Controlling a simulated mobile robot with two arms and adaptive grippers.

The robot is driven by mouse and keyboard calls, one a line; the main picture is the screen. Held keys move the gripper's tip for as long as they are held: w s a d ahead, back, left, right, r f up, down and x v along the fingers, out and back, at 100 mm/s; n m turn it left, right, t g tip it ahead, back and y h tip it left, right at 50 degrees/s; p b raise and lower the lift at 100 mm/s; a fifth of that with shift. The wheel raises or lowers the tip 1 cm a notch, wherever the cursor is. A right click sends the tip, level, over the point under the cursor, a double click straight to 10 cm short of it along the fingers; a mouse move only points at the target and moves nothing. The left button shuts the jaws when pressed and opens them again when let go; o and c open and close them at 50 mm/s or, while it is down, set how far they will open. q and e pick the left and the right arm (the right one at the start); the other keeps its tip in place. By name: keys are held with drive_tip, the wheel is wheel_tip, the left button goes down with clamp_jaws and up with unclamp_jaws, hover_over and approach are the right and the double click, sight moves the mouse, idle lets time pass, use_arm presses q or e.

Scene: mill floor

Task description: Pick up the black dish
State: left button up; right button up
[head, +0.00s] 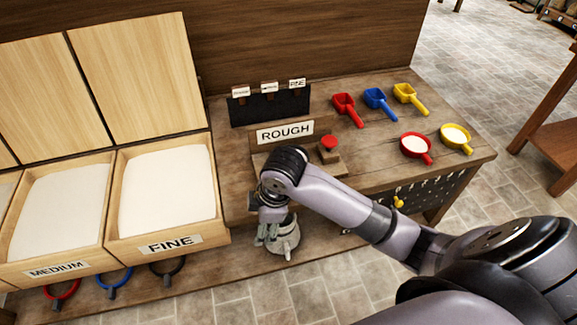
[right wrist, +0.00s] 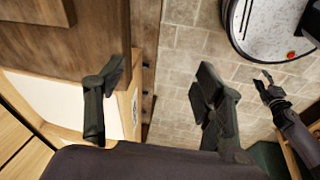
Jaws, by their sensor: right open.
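The black dish (head: 167,268) shows in the head view as a dark ring with a short handle, below the front of the FINE bin. The bin's front hides its far part. My right gripper (head: 275,240) points down at the counter's front, to the right of the black dish and apart from it. In the right wrist view its two fingers (right wrist: 155,95) are wide apart with nothing between them. My left gripper (right wrist: 267,82) shows small at the right of that view, over the floor; its jaw state is unclear.
Red (head: 62,290) and blue (head: 113,281) dishes sit left of the black one. The FINE bin (head: 205,240) overhangs it. A red-knobbed block (head: 329,148), several scoops and two filled dishes (head: 416,148) (head: 456,137) stand on the counter. Tiled floor is clear in front.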

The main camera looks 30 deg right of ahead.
sight(303, 151)
drive_tip(key=w+d+r+n+g+h, duration=0.1)
drive_tip(key=w+d+r+n+h, duration=0.2)
drive_tip(key=d+r, duration=0.55)
drive_tip(key=w+d+r+n+g, duration=0.1)
drive_tip(key=w+d+r+n, duration=0.2)
drive_tip(key=w+d+r, duration=0.35)
drive_tip(key=f, duration=0.3)
drive_tip(key=d+f, duration=0.1)
drive_tip(key=f, duration=0.2)
drive_tip(key=s+f+p, duration=0.1)
drive_tip(key=f, duration=0.2)
drive_tip(key=shift+d+f, duration=0.2)
drive_tip(key=shift+f, duration=0.05)
drive_tip(key=f, duration=0.2)
drive_tip(key=d+f+p, duration=0.1)
drive_tip(key=f, duration=0.1)
drive_tip(key=shift+w, duration=0.2)
drive_tip(key=shift+w+d+f, duration=0.1)
drive_tip(key=shift+f, duration=0.55)
drive_tip(key=shift+c, duration=0.5)
drive_tip(key=shift+r, duration=0.1)
clamp_jaws()
